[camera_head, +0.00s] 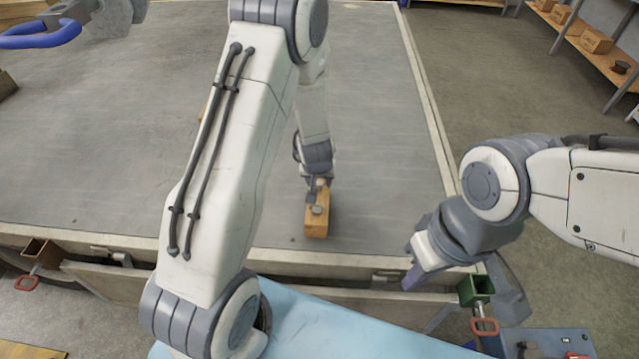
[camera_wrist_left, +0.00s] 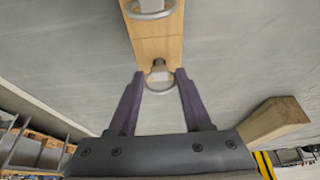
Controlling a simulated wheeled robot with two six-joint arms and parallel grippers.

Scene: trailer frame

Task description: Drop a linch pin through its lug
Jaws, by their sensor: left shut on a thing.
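A wooden block (camera_head: 316,228) stands on the grey trailer bed, with grey metal pieces on top. In the left wrist view the block (camera_wrist_left: 152,48) carries a metal linch pin (camera_wrist_left: 158,66) with a wire ring, and another ringed piece (camera_wrist_left: 150,10) further along. My left gripper (camera_head: 317,190) is at the block; in its wrist view the purple fingers (camera_wrist_left: 160,82) stand either side of the near pin's ring, shut on that pin. The pin's lower end is hidden. My right gripper (camera_head: 412,275) is over the trailer's front edge; its finger opening is unclear. I cannot tell which part is the lug.
A green bracket (camera_head: 478,288) with a red loop (camera_head: 484,327) is at the right front corner; a brown bracket (camera_head: 38,252) with a red loop is at the left. A blue handle (camera_head: 40,36) is at top left. The trailer bed (camera_head: 380,130) is clear right of the block.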

